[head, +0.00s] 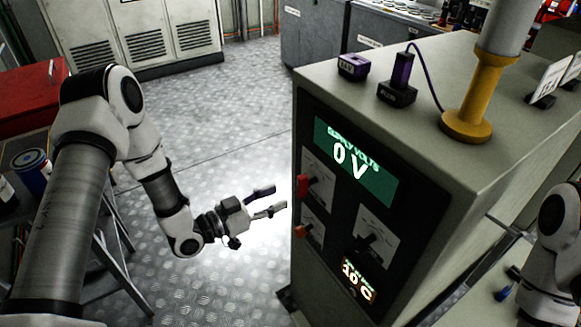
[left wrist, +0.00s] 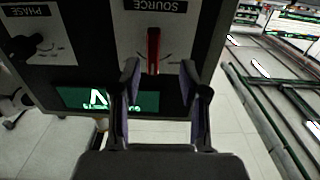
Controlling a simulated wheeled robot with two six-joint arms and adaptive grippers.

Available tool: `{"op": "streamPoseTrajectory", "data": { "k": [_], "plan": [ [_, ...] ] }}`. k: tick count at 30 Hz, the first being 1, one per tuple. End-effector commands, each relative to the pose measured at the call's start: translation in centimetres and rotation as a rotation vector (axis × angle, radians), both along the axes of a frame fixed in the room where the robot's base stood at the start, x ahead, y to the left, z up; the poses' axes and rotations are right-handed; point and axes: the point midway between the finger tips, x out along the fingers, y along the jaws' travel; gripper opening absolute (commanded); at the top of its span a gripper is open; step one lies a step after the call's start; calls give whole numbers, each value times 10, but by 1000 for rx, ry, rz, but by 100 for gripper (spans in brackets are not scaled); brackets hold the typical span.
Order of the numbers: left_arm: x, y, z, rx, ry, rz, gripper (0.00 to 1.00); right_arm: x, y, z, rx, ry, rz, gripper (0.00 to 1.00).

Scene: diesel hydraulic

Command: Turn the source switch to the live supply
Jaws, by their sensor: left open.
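The grey supply cabinet (head: 400,150) has a dark panel with a green display (head: 352,160) reading "SUPPLY VOLTS 0 V". The red source switch (head: 302,186) sits on a pale plate at the panel's left. In the left wrist view, where lettering is upside down, the red source switch (left wrist: 153,50) stands upright beside its SOURCE label (left wrist: 155,6). My left gripper (head: 277,198) is open, just left of the panel. Its fingers (left wrist: 153,85) straddle the switch's line, with no clear contact. They partly hide the display in that view. Only part of my right arm shows; its gripper does not.
A second red-orange handle (head: 302,231) is below the source switch. A black phase knob (head: 367,242) is to its right, above a small "10 C" readout (head: 358,277). A purple-cabled plug block (head: 397,92) and yellow stand (head: 470,115) top the cabinet. Open floor (head: 220,110) lies left.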

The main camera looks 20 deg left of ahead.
Motion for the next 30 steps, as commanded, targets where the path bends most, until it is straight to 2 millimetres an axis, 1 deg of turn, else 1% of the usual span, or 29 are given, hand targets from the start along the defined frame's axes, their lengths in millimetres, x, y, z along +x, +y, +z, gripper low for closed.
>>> {"op": "streamPoseTrajectory", "data": {
  "k": [1,4,8,12,15,18,24,26,27,28,30],
  "plan": [
    [3,3,7,-4,-12,9,44,-1,0,1,0,2,-1,67],
    [10,-3,9,-2,-15,6,44,-1,0,2,0,3,-2,67],
    [27,-18,9,1,-15,3,44,-1,0,4,0,3,-2,67],
    [49,-35,9,0,-14,3,44,-1,0,7,0,2,-1,67],
    [59,-42,9,-1,-13,6,44,-1,0,9,0,1,-1,67],
    [64,-45,8,-3,-12,7,44,-1,0,9,0,2,-1,67],
    [64,-45,8,-4,-11,8,44,-1,0,9,0,2,-1,67],
    [64,-45,8,-4,-11,8,22,-1,0,9,0,2,-1,67],
    [64,-45,8,-4,-11,8,8,-1,0,9,0,2,-1,67],
    [64,-45,8,-4,-11,8,0,-1,0,9,0,2,-1,67],
    [64,-45,8,-3,-12,8,0,-1,0,9,0,1,-1,67]
  ]
}}
